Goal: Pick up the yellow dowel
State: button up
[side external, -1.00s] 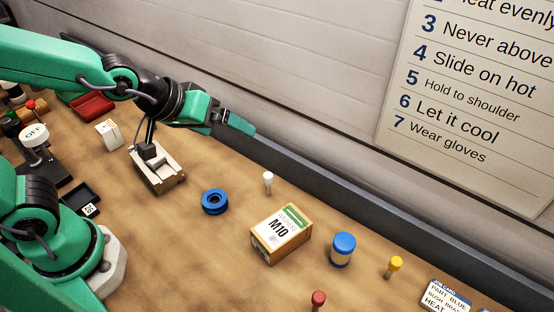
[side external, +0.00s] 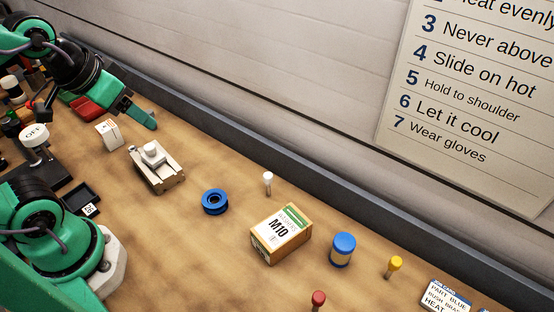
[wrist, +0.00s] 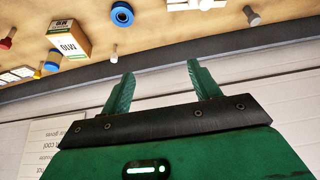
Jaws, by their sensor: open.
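The yellow dowel (side external: 394,267) stands upright on the bench at the right, with a wider yellow head on a thin shaft. It also shows small near the left edge of the wrist view (wrist: 38,71). My gripper (side external: 152,120) is high at the left, far from the dowel, near the back edge of the bench. In the wrist view its two green fingers (wrist: 161,76) are apart with nothing between them.
A blue tub (side external: 342,249) and an M10 box (side external: 281,234) stand left of the dowel, a job card (side external: 446,295) right of it. A red-headed peg (side external: 318,299), white peg (side external: 267,183), blue ring (side external: 215,201) and vise-like block (side external: 157,167) are spread over the bench.

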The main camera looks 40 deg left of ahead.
jog(key=shift+c, duration=1.3)
